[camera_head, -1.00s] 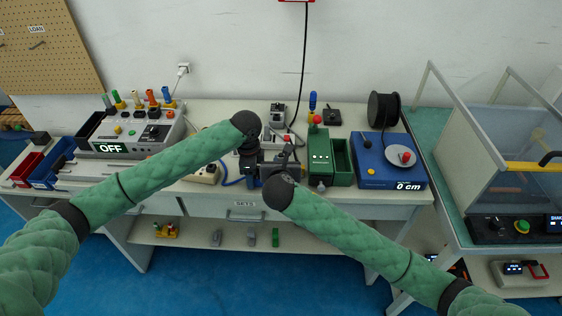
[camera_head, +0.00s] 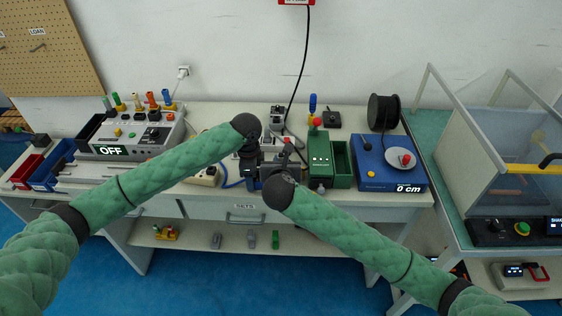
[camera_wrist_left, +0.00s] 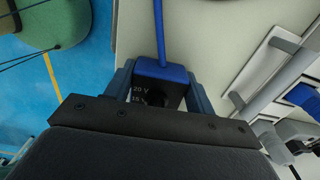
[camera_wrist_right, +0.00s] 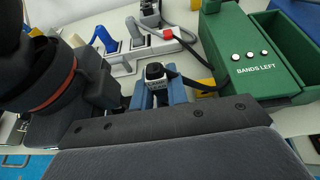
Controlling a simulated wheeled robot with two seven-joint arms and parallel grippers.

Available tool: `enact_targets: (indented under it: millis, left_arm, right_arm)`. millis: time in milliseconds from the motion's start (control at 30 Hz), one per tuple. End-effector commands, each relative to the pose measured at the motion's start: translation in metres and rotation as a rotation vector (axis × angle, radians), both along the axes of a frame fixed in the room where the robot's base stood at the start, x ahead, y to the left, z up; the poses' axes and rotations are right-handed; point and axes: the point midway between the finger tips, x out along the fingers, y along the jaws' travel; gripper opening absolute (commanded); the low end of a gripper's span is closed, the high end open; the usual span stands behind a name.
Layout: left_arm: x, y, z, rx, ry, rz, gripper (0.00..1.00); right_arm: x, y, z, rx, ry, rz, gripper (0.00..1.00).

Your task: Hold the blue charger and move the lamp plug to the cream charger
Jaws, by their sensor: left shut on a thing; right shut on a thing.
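The blue charger (camera_wrist_left: 158,72) has a dark face with white "20 V" print and a blue cable. My left gripper (camera_wrist_left: 158,88) is shut on it in the left wrist view; in the head view that gripper (camera_head: 251,180) is over the table's front edge. My right gripper (camera_wrist_right: 158,92) is shut on the lamp plug (camera_wrist_right: 156,73), a small pale plug with a black top and a black cord. In the head view my right gripper (camera_head: 284,158) is close beside the left one, and both held things are mostly hidden. I cannot tell surely which thing is the cream charger.
A cream block with dark holes (camera_head: 206,176) lies left of the grippers. A grey power strip (camera_wrist_right: 160,50) with a red switch is behind the plug. A green box (camera_wrist_right: 245,50) marked "BANDS LEFT" stands close on the right. A blue device (camera_head: 385,170) stands beyond it.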

Motion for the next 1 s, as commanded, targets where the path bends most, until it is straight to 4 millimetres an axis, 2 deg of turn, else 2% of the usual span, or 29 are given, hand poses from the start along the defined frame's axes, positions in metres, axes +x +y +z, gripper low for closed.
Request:
enact_targets:
  millis: [467,1000]
  left_arm:
    - [0.000,0.000,0.000,0.000,0.000,0.000,0.22]
    - [0.000,0.000,0.000,0.000,0.000,0.000,0.22]
  right_arm:
    - [0.000,0.000,0.001,0.000,0.000,0.000,0.00]
    - [0.000,0.000,0.017,0.000,0.000,-0.001,0.00]
